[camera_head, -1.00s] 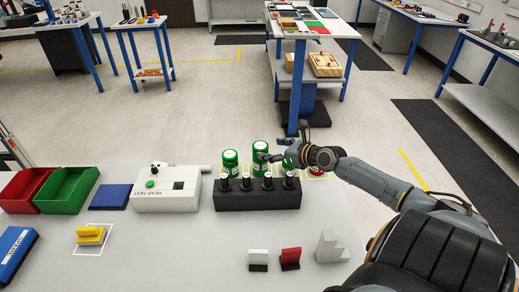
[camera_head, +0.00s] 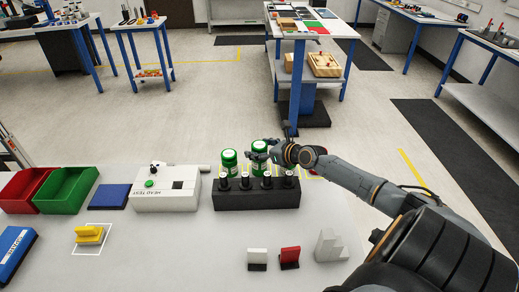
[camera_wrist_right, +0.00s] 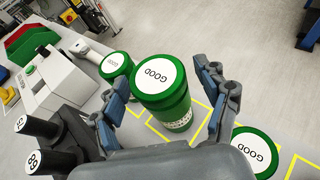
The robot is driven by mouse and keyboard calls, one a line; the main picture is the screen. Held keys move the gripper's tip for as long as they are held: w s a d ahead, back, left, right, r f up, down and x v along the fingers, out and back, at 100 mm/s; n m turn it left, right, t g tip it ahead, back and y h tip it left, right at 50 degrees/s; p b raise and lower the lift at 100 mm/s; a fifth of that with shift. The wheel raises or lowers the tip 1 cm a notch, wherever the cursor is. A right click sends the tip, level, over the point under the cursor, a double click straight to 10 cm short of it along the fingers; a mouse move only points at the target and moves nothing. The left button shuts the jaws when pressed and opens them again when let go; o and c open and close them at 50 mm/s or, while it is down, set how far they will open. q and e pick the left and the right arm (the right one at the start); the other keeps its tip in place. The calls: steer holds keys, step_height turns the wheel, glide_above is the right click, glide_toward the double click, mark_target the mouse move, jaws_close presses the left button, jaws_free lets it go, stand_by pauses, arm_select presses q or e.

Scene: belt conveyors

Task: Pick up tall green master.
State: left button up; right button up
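The tall green master (camera_head: 259,147) is a green cylinder with a white top, standing upright behind the black block in the head view. In the right wrist view the tall green master (camera_wrist_right: 163,98) shows "GOOD" on its top and rises between my right gripper's fingers. My right gripper (camera_head: 271,152) is open at its right side and partly covers it; small gaps show between the fingers and its sides. Shorter green cylinders stand on either side, one to the left (camera_head: 229,160) and one at the lower right of the wrist view (camera_wrist_right: 256,152). My left gripper is not in view.
The black block (camera_head: 256,202) with several black-and-white pegs stands just in front of the cylinders. A white head-test box (camera_head: 166,201) is to its left. The table front centre is clear.

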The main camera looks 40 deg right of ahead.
steer(key=shift+r, duration=0.1)
jaws_close()
